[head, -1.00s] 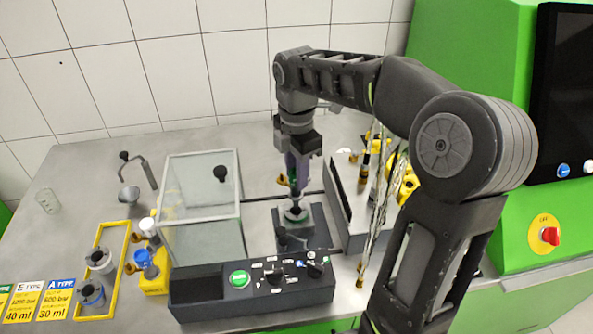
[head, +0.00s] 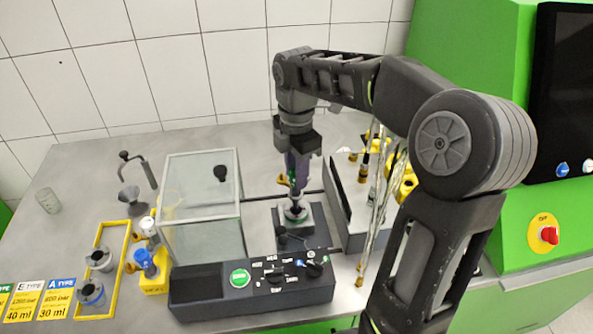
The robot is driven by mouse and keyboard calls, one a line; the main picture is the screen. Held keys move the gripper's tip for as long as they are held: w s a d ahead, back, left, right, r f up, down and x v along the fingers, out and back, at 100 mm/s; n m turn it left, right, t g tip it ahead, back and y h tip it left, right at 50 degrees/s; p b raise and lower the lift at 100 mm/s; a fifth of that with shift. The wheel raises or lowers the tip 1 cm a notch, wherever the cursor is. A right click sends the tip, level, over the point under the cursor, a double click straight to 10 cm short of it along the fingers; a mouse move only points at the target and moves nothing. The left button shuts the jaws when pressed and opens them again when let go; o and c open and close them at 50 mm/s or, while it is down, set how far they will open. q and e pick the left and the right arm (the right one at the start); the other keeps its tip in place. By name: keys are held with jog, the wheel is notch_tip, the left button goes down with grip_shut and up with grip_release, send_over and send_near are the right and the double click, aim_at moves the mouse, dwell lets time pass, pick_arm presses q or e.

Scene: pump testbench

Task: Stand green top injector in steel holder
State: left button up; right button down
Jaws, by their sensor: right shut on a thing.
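My right gripper (head: 298,150) points down at the middle of the bench and is shut on the green top injector (head: 292,188). The injector is mostly dark and upright, with a yellow-brown fitting on its left side; the gripper covers its upper part. Its lower end is at the round steel holder (head: 295,214), which stands on a dark base behind the control panel. I cannot tell how deep the tip sits in the holder. My left gripper is not in view.
A glass box (head: 200,210) with a black knob stands left of the holder. The control panel (head: 250,285) with a green button is in front. A grey rack (head: 347,205) with yellow-tipped injectors is at the right. A yellow tray (head: 122,245) lies at the left.

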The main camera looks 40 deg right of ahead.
jog(key=shift+f, duration=0.2)
jog(key=shift+f+b, duration=0.95)
jog(key=shift+f, duration=0.2)
jog(key=shift+f, duration=0.15)
jog(key=shift+f+b, duration=0.55)
jog(key=shift+f, duration=0.15)
jog(key=shift+f, duration=0.45)
dwell(0.6)
jog(key=c, duration=1)
grip_release()
jog(key=shift+c, duration=0.2)
